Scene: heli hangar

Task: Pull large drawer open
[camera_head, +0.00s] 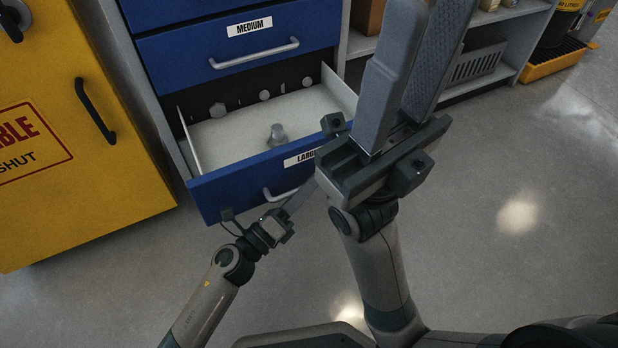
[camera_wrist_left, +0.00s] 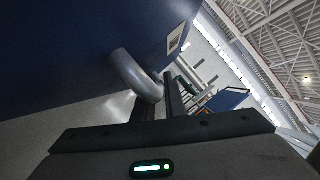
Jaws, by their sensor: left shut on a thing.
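The large drawer (camera_head: 250,185) has a blue front with a "LARGE" label and stands pulled out, its pale inside visible. Its curved grey handle (camera_head: 283,194) is on the front. My left gripper (camera_head: 292,202) reaches it from below and is shut on the handle. In the left wrist view, the handle (camera_wrist_left: 135,75) curves from the blue front (camera_wrist_left: 70,45) down between the dark fingers (camera_wrist_left: 158,104). My right gripper (camera_head: 425,45) is raised close to the head camera, open and empty, with a textured inner pad showing. It hides the drawer's right front end.
A grey bolt-like piece (camera_head: 277,136) lies in the drawer. Above is the shut "MEDIUM" drawer (camera_head: 235,55). A yellow cabinet (camera_head: 75,130) stands at left. Shelves with a grey crate (camera_head: 478,62) and a yellow tray (camera_head: 553,62) are at right. The floor (camera_head: 520,200) is clear.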

